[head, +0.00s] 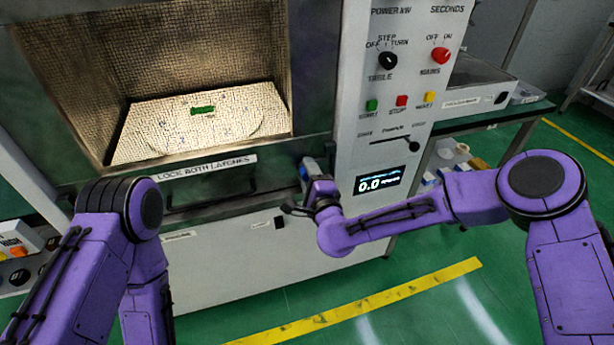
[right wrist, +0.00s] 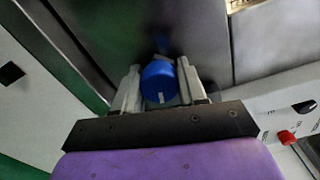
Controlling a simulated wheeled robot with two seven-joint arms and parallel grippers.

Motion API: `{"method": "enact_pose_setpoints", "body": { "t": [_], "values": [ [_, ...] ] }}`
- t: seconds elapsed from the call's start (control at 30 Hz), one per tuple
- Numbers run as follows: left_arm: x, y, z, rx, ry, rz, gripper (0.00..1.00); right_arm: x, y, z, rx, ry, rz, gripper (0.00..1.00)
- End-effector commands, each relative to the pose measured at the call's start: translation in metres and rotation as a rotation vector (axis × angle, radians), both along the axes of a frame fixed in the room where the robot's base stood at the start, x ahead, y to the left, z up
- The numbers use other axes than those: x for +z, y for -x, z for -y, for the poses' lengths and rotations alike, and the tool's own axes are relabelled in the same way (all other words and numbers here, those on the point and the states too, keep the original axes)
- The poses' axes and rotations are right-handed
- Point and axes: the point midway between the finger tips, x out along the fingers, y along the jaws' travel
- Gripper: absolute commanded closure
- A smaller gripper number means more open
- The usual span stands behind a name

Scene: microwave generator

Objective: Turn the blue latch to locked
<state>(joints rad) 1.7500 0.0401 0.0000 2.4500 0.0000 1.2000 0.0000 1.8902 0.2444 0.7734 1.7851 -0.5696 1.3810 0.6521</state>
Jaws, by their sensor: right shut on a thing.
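The blue latch (right wrist: 158,82) is a round blue knob with a short white mark at its lower edge in the right wrist view. My right gripper (right wrist: 160,76) has one grey finger on each side of it and is shut on it. In the head view my right gripper (head: 308,172) is at the lower right corner of the microwave opening, just left of the control panel. Only a little blue shows there; the gripper hides most of the latch. My left arm comes in from the left, but its gripper is out of view.
The microwave chamber (head: 200,45) shows a small green item (head: 203,110) on its speckled floor. A label (head: 207,168) below reads "LOCK BOTH LATCHES". The control panel (head: 410,105) with knobs, buttons and a "0.0" display (head: 377,183) stands close right of my right gripper.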

Motion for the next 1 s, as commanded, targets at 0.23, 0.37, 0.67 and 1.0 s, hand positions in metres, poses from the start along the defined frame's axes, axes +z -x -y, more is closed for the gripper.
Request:
{"method": "enact_pose_setpoints", "body": {
  "t": [0.23,0.37,0.67,1.0],
  "values": [
    [-0.007,0.000,0.000,0.000,0.000,0.000,0.34,-0.003,0.001,0.000,0.001,0.223,0.067,0.89],
    [-0.010,0.000,0.000,0.000,0.000,0.000,0.34,-0.003,0.001,0.000,0.001,0.335,0.104,0.89],
    [-0.013,0.000,0.000,0.000,0.000,0.000,0.34,-0.003,0.001,0.000,0.001,0.540,0.170,0.89],
    [-0.014,0.000,0.000,0.000,0.000,0.000,0.34,-0.002,0.001,0.001,0.001,0.654,0.206,0.89]
  ]
}}
